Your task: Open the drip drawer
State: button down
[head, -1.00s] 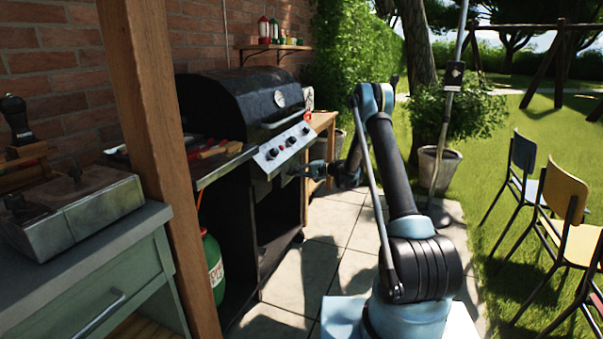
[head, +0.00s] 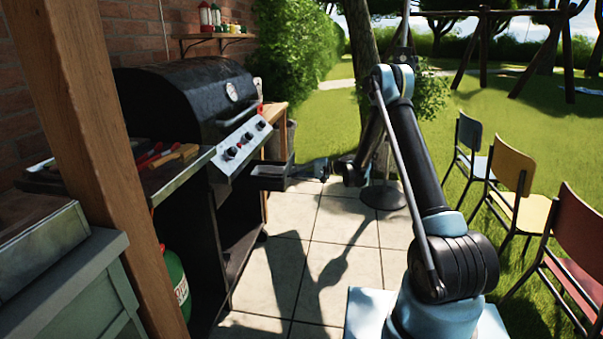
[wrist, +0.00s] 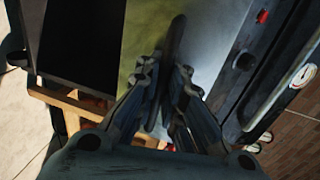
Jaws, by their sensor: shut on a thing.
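The black grill (head: 190,95) stands against the brick wall with its hood down. The drip drawer (head: 270,175) juts out from the grill's front, below the sloping control panel (head: 242,142), as a dark, shallow box. My gripper (head: 292,171) is at the drawer's outer end, shut on the drawer's handle. In the wrist view my gripper (wrist: 168,80) points up the picture, with its fingers close around a dark, narrow part.
A wooden post (head: 115,140) stands at the left, near a side shelf with tools (head: 165,160). Paving (head: 325,225) in front of the grill is clear. Chairs (head: 515,175) stand on the right.

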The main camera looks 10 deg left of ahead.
jog(key=shift+d, duration=0.35)
jog(key=c, duration=2)
grip_release()
jog(key=v, duration=1.2)
jog(key=shift+f, duration=0.1)
